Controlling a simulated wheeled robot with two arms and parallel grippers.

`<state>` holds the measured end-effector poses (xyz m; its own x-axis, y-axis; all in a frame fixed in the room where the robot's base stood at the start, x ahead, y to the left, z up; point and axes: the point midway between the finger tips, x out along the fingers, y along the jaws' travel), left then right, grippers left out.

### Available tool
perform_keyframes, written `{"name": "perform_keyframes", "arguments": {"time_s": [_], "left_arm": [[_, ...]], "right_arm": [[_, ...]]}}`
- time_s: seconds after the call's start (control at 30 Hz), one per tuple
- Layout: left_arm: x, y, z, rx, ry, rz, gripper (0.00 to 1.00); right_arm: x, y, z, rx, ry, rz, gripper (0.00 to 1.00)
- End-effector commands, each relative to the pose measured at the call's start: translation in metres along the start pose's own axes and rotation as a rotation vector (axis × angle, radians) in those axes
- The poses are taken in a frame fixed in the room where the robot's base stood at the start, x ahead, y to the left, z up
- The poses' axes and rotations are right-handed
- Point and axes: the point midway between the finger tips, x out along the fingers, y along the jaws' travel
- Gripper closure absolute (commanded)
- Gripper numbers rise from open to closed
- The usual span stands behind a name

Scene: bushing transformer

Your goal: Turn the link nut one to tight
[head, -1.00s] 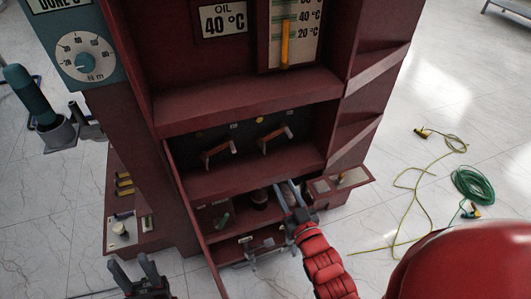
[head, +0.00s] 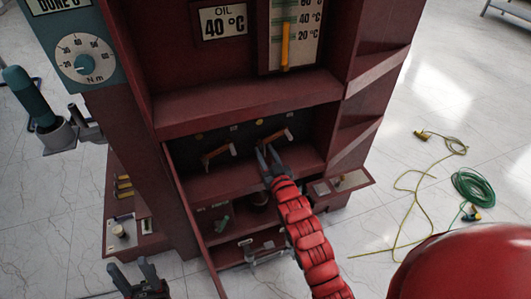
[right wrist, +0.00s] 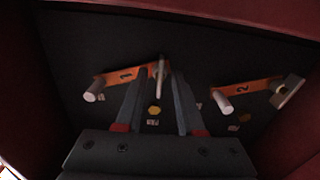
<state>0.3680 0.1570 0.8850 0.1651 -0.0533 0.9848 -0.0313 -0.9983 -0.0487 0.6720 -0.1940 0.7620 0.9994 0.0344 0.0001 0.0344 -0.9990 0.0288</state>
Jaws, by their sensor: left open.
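Link one, an orange bar marked 1 (right wrist: 120,77), is mounted on the dark back panel; it is the right-hand bar (head: 280,135) in the head view. A pale metal nut piece (right wrist: 160,78) projects at one end of it. My right gripper (head: 267,151) is open, inside the compartment. In the right wrist view its fingers (right wrist: 160,80) stand on either side of the nut piece, with gaps visible; contact cannot be told. My left gripper (head: 132,270) is open and empty, low at left. A torque dial marked Nm (head: 84,62) is at upper left.
Link two, marked 2 (right wrist: 245,92), is beside link one. The red cabinet's shelf (head: 225,180) and walls enclose the right gripper. A green-handled tool (head: 30,95) stands in a grey holder at left. Cable (head: 475,188) lies on the floor at right.

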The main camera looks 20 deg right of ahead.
Motion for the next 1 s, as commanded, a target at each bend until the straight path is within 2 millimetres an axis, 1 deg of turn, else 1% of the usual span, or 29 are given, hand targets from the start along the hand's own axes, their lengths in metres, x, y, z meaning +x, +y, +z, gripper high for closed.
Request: {"name": "perform_keyframes", "arguments": {"time_s": [0.17,0.2,0.27,0.3,0.4,0.77,1.0], "left_arm": [[-0.0001,0.0,0.0001,0.0,0.0,0.0,0.5],[0.0,0.0,0.0,0.0,0.0,0.0,0.5],[-0.0001,0.0,0.0001,0.0,0.0,0.0,0.5],[0.0,0.0,0.0,0.0,0.0,0.0,0.5],[-0.0001,0.0,0.0001,0.0,0.0,0.0,0.5],[0.0001,0.0,0.0,0.0,0.0,0.0,0.5],[0.0008,0.0,-0.0001,0.0,0.0,0.0,0.5]], "right_arm": [[-0.0002,0.0,0.0002,0.0,0.0,0.0,0.62],[-0.0002,0.0,0.0002,0.0,0.0,0.0,0.66],[-0.0002,0.0,0.0001,0.0,0.0,0.0,0.77],[-0.0003,0.0001,0.0002,0.0,0.0,0.0,0.84],[-0.0004,0.0,0.0002,0.0,0.0,0.0,1.0],[-0.0005,0.0002,0.0003,0.011,-0.001,0.0,1.0],[-0.0005,0.0008,0.0003,0.102,-0.001,0.002,1.0]]}}
